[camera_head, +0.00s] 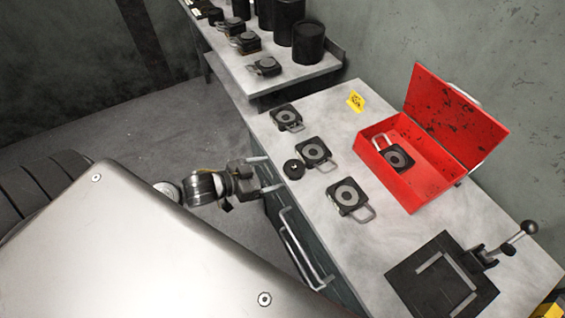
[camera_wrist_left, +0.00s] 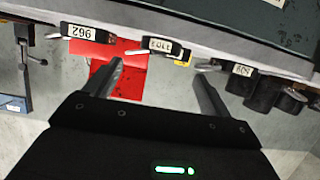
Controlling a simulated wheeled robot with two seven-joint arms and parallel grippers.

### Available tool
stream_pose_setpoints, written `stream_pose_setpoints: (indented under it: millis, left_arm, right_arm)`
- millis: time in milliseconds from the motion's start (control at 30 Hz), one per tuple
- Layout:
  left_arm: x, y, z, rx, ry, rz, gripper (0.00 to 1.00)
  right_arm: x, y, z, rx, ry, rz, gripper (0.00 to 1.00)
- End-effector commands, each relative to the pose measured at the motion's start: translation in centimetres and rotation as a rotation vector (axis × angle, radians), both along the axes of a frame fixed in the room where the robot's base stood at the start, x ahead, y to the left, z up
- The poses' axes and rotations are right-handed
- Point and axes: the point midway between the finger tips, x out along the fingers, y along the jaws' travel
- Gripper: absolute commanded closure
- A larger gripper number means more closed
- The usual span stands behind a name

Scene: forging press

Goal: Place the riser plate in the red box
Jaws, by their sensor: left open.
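The red box (camera_head: 432,160) stands on the worktable with its lid open toward the wall. One dark plate with a ring and handle (camera_head: 399,157) lies inside it. Three similar plates lie on the table: a far one (camera_head: 286,117), a middle one (camera_head: 314,151) and a near one (camera_head: 347,194). I cannot tell which is the riser plate. My left gripper (camera_head: 275,173) is open and empty at the table's left edge, short of the middle plate. In the left wrist view, a labelled plate (camera_wrist_left: 164,46) shows beyond the open fingers. My right gripper is not in view.
A dark fixture (camera_head: 440,276) with a lever (camera_head: 512,240) is at the near right. A bar handle (camera_head: 303,250) sticks out from the table front. A back bench (camera_head: 285,77) holds black cylinders.

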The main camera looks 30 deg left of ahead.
Motion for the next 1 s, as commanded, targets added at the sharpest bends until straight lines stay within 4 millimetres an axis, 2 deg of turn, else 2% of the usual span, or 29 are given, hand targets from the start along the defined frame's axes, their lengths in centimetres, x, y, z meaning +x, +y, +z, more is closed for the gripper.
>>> stream_pose_setpoints:
  millis: [100,300,767,867,967,1000]
  left_arm:
    - [-1.9,1.0,0.6,0.003,0.002,-0.003,0.17]
    - [-3.5,2.0,1.4,-0.001,0.0,-0.002,0.17]
    - [-3.7,2.2,1.6,-0.002,0.001,0.001,0.17]
    - [-3.4,2.8,0.2,0.001,0.019,0.025,0.17]
    - [-2.9,4.4,-3.6,0.007,0.073,0.088,0.17]
    - [-2.8,5.2,-5.9,0.011,0.105,0.121,0.17]
  right_arm:
    - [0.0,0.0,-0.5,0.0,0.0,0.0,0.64]
    - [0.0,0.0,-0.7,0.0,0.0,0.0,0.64]
    - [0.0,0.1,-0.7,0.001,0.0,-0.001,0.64]
    - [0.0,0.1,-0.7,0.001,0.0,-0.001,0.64]
    - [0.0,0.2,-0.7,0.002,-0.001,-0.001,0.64]
    - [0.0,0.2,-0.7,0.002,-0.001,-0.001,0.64]
